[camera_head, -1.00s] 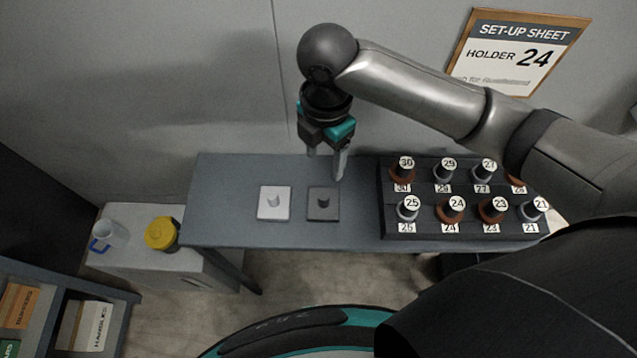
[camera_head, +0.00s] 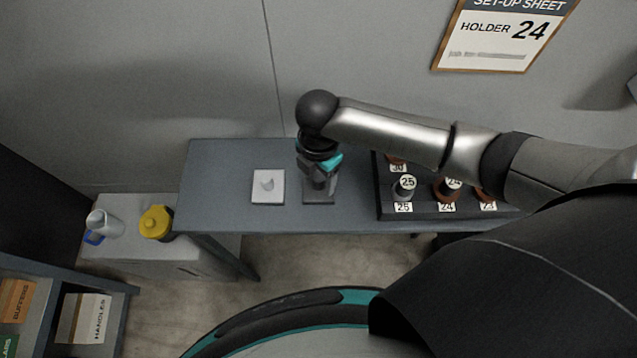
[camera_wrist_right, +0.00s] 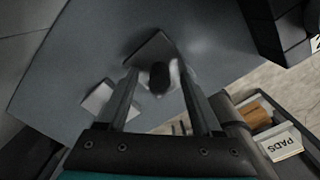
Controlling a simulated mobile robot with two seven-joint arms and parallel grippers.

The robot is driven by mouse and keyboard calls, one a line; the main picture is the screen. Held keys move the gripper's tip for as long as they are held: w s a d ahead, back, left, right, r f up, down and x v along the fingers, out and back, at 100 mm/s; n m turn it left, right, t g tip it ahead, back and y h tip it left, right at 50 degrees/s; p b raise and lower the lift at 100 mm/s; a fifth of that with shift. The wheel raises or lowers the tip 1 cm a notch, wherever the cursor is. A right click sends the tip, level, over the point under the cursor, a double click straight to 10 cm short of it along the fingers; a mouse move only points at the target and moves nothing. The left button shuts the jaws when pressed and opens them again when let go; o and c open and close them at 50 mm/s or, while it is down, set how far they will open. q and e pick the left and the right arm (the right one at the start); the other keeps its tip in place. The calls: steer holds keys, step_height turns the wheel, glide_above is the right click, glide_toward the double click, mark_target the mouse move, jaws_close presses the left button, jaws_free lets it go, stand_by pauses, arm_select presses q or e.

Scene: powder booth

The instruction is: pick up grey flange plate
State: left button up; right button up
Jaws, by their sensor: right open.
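The grey flange plate (camera_head: 318,199) is a dark grey square with a short upright stub, on the blue-grey table. In the head view my right gripper (camera_head: 318,184) is directly over it and hides most of it. In the right wrist view the plate (camera_wrist_right: 150,50) lies ahead, its dark round stub between my two open fingers (camera_wrist_right: 159,80). The fingers look to be on either side of the stub; I cannot tell whether they touch it. My left gripper is not in view.
A white plate with a similar stub (camera_head: 268,187) lies close to the left. A dark rack of numbered holders (camera_head: 425,211) stands to the right, partly behind my arm. A yellow-lidded jar (camera_head: 156,222) and a white mug (camera_head: 103,222) stand lower left. The table's left end (camera_head: 212,165) is clear.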

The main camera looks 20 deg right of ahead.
steer(key=shift+f, duration=0.35)
steer(key=shift+c, duration=0.4)
jaws_close()
steer(key=shift+r, duration=0.1)
